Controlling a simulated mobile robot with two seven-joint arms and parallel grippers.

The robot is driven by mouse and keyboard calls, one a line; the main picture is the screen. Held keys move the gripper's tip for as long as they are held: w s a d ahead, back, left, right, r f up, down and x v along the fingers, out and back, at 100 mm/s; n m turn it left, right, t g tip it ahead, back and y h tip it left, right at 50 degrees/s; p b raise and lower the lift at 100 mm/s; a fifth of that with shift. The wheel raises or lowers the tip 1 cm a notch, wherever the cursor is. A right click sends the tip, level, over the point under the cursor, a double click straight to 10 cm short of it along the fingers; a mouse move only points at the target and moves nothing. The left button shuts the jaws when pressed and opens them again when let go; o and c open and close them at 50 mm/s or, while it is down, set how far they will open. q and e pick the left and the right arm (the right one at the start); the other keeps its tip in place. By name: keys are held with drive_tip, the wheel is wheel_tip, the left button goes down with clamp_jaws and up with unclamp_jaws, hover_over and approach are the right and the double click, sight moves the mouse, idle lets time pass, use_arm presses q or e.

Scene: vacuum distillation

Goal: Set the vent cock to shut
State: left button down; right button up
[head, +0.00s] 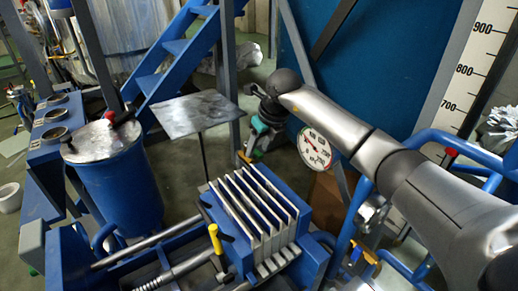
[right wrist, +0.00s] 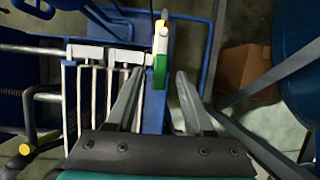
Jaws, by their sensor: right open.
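My right gripper (head: 247,152) is open in the head view, pointing down beyond the white plates. In the right wrist view its two fingers stand apart, with the gap between their tips at the upper middle (right wrist: 159,76). A small piece with a green lower part, white middle and yellow top (right wrist: 161,58) shows in line with that gap; it may be the vent cock. I cannot tell whether the fingers touch it, nor its setting. In the head view it is too small to read. My left gripper is not in view.
A blue block with upright white plates (head: 262,212) stands nearby, with a yellow-handled lever (head: 216,239) beside it. A round gauge (head: 315,150) is close to my right arm. A flat grey plate on a post (head: 195,113) and a blue drum (head: 112,180) stand left.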

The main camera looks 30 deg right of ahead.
drive_tip(key=shift+f, duration=0.15)
drive_tip(key=shift+c, duration=0.4)
clamp_jaws()
idle(1.0)
